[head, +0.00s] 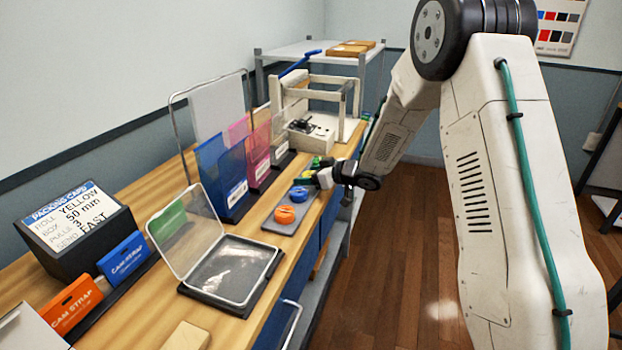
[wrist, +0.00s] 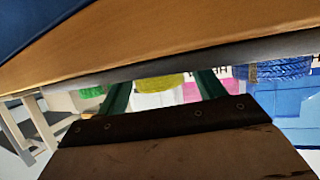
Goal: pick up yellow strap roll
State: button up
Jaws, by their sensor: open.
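The yellow strap roll (wrist: 160,83) shows in the wrist view between the two green fingers of my gripper (wrist: 163,85), with a gap visible on each side. My gripper is open and has the roll between its fingers without closing on it. In the head view my gripper (head: 318,175) is low at the far end of the grey mat (head: 268,224), and it largely hides the yellow roll there. Whether the fingers touch the mat cannot be told.
A blue roll (head: 298,194) and orange rolls (head: 284,214) sit nearer on the mat. A green roll (wrist: 92,91) lies on the other side. Coloured upright folders (head: 222,177) stand left of the mat, and an open clear case (head: 232,270) stands nearer. The bench edge is close on the right.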

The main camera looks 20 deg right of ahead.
jog(key=c, duration=1.1)
jog(key=shift+o, duration=0.2)
jog(key=shift+r, duration=0.1)
